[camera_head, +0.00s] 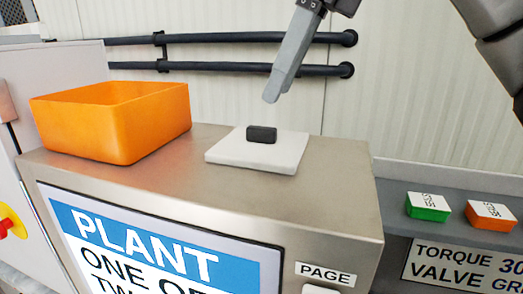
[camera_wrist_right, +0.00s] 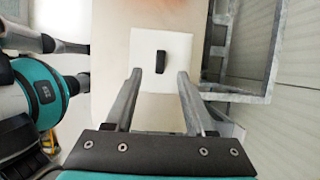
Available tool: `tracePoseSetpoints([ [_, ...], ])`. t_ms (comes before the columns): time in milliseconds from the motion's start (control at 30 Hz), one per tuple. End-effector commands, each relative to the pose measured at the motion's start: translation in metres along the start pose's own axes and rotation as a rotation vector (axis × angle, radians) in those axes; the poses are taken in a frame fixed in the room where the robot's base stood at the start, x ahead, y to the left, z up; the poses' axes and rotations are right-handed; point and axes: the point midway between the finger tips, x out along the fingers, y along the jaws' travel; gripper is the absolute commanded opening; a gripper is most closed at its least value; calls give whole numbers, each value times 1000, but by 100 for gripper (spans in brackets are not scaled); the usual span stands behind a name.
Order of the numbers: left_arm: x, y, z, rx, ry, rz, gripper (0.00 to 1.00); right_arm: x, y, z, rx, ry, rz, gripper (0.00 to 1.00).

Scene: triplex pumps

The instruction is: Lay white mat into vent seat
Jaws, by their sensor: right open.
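The white mat (camera_head: 225,152) lies flat on top of the steel cabinet, with a dark raised block (camera_head: 262,134) on its middle. In the right wrist view the mat (camera_wrist_right: 148,45) and its dark block (camera_wrist_right: 160,62) sit ahead of the fingers. My right gripper (camera_wrist_right: 157,75) is open and empty, its fingers on either side of the mat's near part as seen from the wrist. In the head view its grey finger (camera_head: 270,95) hangs above and behind the block, apart from it. The vent seat cannot be made out. My left gripper is not in view.
An orange open bin (camera_head: 85,128) stands on the cabinet (camera_head: 330,195) left of the mat. Dark pipes (camera_head: 220,67) run along the wall behind. A green box (camera_head: 428,208) and an orange box (camera_head: 490,216) sit on a lower grey shelf at right. The cabinet top around the mat is clear.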

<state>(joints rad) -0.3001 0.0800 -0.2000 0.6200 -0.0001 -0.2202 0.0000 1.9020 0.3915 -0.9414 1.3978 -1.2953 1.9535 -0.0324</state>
Motion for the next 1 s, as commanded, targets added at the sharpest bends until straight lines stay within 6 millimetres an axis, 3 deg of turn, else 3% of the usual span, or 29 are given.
tracePoseSetpoints([
  [167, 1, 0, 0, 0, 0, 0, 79, 11, 0, 0, 0, -1, 1, 55],
  [500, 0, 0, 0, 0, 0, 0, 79, 56, 0, -1, 0, 0, 1, 55],
  [767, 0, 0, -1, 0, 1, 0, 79, 59, 0, -1, 1, -2, 0, 55],
  [1000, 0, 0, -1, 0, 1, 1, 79, 59, 0, -1, 0, -2, 0, 30],
])
